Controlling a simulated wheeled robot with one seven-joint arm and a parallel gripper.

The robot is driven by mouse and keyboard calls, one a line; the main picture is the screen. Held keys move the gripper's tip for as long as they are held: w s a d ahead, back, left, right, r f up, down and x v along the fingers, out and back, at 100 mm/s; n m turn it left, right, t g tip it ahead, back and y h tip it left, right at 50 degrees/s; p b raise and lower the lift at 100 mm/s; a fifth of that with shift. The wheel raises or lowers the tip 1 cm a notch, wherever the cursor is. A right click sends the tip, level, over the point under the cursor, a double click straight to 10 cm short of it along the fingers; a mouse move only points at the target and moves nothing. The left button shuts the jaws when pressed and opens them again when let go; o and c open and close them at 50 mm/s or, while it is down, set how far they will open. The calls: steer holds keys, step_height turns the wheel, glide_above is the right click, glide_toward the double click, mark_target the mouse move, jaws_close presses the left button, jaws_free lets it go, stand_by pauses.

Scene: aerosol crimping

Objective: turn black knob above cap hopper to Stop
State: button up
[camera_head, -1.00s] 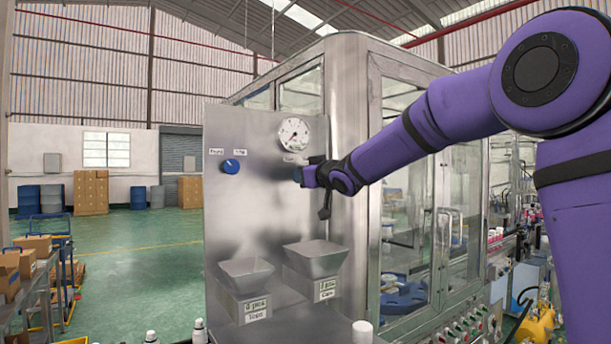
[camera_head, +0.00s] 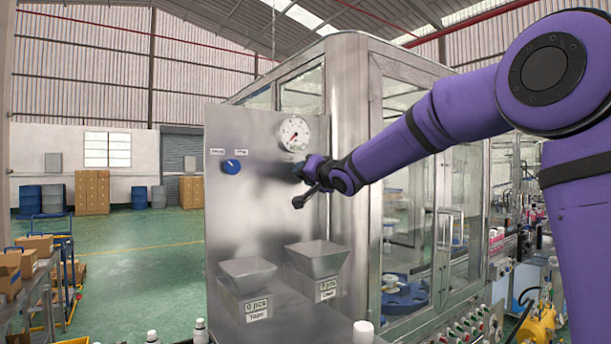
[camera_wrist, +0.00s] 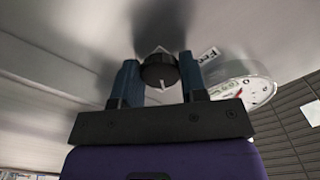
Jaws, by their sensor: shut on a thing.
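The black knob (camera_wrist: 159,70) sits on the steel panel, and in the wrist view it is between the two blue fingers of my gripper (camera_wrist: 160,78). My gripper is shut on it. A pale pointer mark shows on the knob. In the head view my gripper (camera_head: 303,172) is against the panel below the gauge and hides the knob. The cap hopper (camera_head: 318,260) is the right one of two steel hoppers, below my gripper. A label partly reading "Fee" (camera_wrist: 211,55) shows beside the knob.
A blue knob (camera_head: 232,166) is on the panel to the left. A round gauge (camera_head: 295,133) is just above my gripper. The left hopper (camera_head: 248,272) hangs lower. A glass-walled machine cabinet (camera_head: 410,200) stands on the right.

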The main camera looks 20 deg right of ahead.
steer(key=shift+m, duration=0.6)
steer(key=o, duration=0.9)
steer(key=v, duration=1)
steer(key=shift+s+d, duration=0.1)
steer(key=shift+s, duration=0.3)
